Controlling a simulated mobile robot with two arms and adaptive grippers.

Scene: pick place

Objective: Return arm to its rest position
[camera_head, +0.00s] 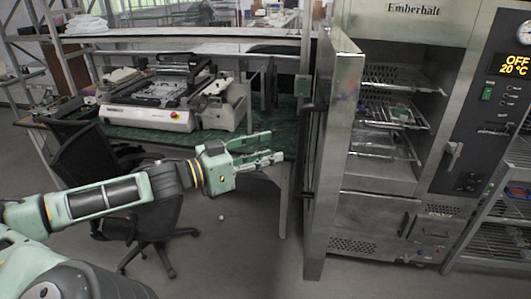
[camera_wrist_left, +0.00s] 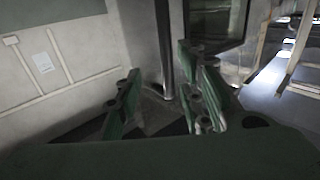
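My left arm comes in from the left in the head view. Its green left gripper (camera_head: 272,147) is stretched out in front of the green-topped table, to the left of the open oven door. Its two fingers are spread apart with nothing between them. In the left wrist view the two fingers (camera_wrist_left: 160,105) also stand apart, with no object between them. My right gripper is in neither view.
The oven (camera_head: 395,200) stands at right, its door (camera_head: 330,150) swung open toward me, with wire racks inside. A black office chair (camera_head: 110,165) stands behind my arm. A table (camera_head: 268,148) carries a machine (camera_head: 150,115). The floor at front centre is free.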

